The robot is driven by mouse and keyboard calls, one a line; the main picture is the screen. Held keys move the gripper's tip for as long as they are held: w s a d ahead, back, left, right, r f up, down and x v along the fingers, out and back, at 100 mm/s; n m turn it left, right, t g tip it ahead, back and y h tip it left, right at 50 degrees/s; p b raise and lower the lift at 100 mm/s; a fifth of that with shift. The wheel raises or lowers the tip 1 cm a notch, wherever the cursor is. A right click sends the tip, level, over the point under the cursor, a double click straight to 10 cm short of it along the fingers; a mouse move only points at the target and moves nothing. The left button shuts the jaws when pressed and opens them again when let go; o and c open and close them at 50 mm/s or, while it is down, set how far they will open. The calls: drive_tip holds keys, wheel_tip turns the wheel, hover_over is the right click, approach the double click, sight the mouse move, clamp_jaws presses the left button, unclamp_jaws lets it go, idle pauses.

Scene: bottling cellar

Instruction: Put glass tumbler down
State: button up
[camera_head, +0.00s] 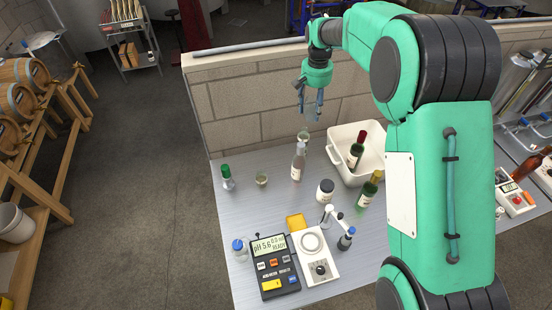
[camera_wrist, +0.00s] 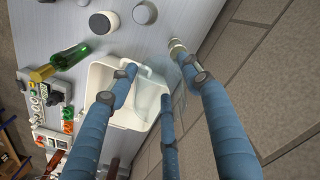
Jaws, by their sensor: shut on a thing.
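My gripper (camera_head: 312,117) hangs above the back of the metal bench (camera_head: 240,210), near the block wall. In the wrist view its blue fingers (camera_wrist: 155,62) are closed around a clear glass tumbler (camera_wrist: 151,94). The tumbler is transparent and hard to make out, and the fingers hide part of it. In the wrist view it overlaps the white crate (camera_wrist: 97,78), seen beyond it. In the head view, the tumbler cannot be told clearly between the fingers.
The white crate (camera_head: 345,175) holds a dark wine bottle (camera_head: 356,150). A white jar (camera_head: 325,192) and a green bottle (camera_head: 368,190) stand in front.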

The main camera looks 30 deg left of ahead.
drive_tip(key=s+a+f+p, duration=0.2)
drive_tip(key=a, duration=1.2)
wheel_tip(320, 180, down, 18)
drive_tip(key=shift+s+f, duration=0.15)
drive_tip(key=shift+s, duration=0.05)
drive_tip(key=shift+d, duration=0.1)
drive_tip(key=shift+f, duration=2.9)
drive_tip(key=shift+f, duration=0.1)
drive_tip(key=shift+f, duration=2)
drive_tip(key=shift+f, duration=0.15)
